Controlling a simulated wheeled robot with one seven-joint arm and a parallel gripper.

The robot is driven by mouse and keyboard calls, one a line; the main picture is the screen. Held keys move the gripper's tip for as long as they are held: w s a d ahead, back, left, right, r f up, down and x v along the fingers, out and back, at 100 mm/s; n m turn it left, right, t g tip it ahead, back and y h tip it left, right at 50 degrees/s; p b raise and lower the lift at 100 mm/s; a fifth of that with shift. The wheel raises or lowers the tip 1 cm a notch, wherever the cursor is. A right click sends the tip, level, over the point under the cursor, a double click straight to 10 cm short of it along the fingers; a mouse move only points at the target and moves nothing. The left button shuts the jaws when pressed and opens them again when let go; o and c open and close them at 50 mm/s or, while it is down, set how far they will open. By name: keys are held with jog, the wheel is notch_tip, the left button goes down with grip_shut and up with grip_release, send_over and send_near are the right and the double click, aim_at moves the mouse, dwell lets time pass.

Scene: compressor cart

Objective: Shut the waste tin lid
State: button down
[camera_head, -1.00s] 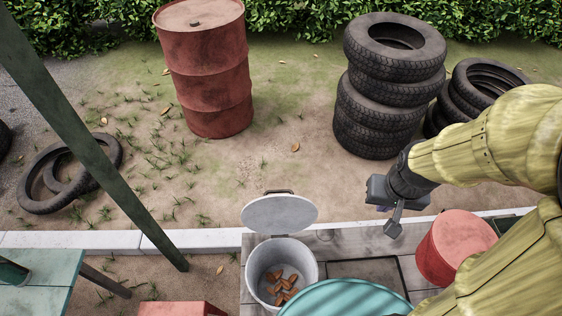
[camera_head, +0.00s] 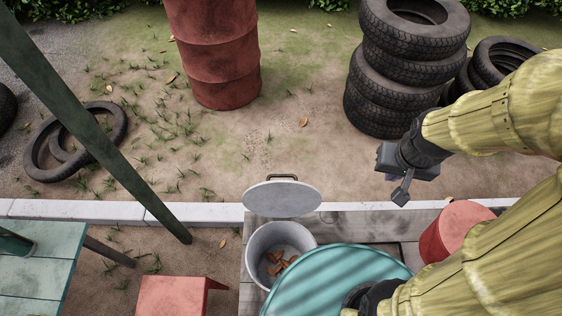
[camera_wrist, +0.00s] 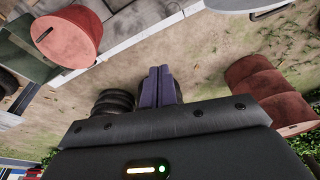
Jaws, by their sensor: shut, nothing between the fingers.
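The waste tin (camera_head: 254,245) is a grey round tin at the lower middle of the head view, with several orange-brown scraps inside. Its grey lid (camera_head: 283,198) stands open, tilted up at the tin's far side, with a dark handle at its top edge. My gripper (camera_head: 391,178) is to the right of the lid and apart from it. In the wrist view, its purple fingers (camera_wrist: 163,86) are together with nothing between them. A pale grey round shape at the top right of the wrist view looks like the lid (camera_wrist: 240,3).
A teal round top (camera_head: 335,280) stands just right of the tin, partly under my arm. A red tub (camera_head: 456,230) is further right. Stacked tyres (camera_head: 405,75) and a red drum (camera_head: 213,60) stand behind. A green post (camera_head: 95,125) slants at left.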

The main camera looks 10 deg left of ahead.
jog(key=w+a+n+g+p, duration=0.1)
jog(key=w+a+g+p, duration=0.1)
jog(key=w+a, duration=0.8)
jog(key=a+f, duration=0.3)
jog(key=a, duration=0.6)
jog(key=w+a+f+n+g+p, duration=0.1)
jog(key=a+f, duration=0.2)
jog(key=a, duration=0.5)
jog(key=shift+w+a+n+g, duration=0.2)
jog(key=shift+a+n+g, duration=0.1)
jog(key=shift+a, duration=0.1)
jog(key=s+d+f+p, duration=0.1)
jog(key=s+f+p, duration=0.2)
jog(key=f, duration=0.7)
jog(key=shift+s+f+p, duration=0.25)
jog(key=shift+s+p, duration=0.15)
jog(key=shift+s, duration=0.45)
jog(key=shift+w+d, duration=0.1)
